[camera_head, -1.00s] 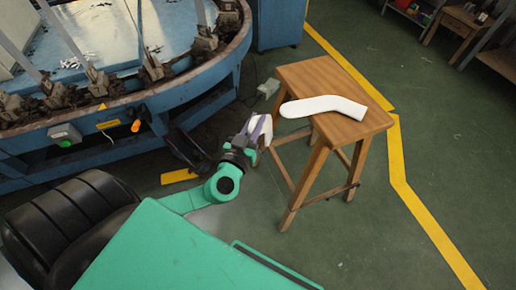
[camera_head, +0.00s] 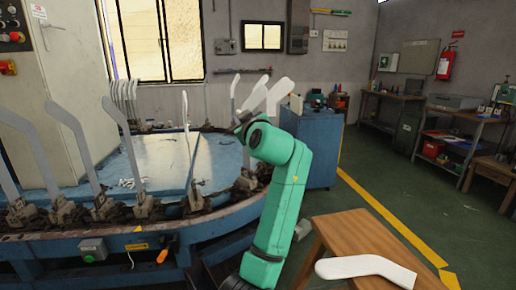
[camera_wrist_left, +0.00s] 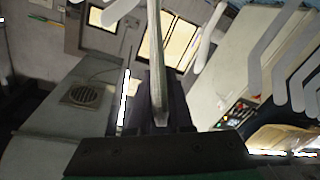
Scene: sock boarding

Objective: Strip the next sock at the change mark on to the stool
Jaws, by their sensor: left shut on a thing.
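My left gripper (camera_head: 243,118) is at the far right part of the round machine's rim, partly hidden by its own green arm. White and grey foot-shaped forms stand around it, among them a white one (camera_head: 279,94) just right of the gripper. In the left wrist view the gripper (camera_wrist_left: 158,118) is shut on a thin pale form (camera_wrist_left: 157,60), seen edge-on. I cannot tell sock from bare board there. One white sock (camera_head: 366,268) lies flat on the wooden stool (camera_head: 345,232) at lower right. My right gripper is not in view.
Several grey boards (camera_head: 74,130) stand upright in clamps along the blue machine's rim (camera_head: 60,242). A small yellow triangle (camera_head: 138,229) is on its side. A blue cabinet (camera_head: 318,150) stands behind the arm. The green floor right of the stool is clear.

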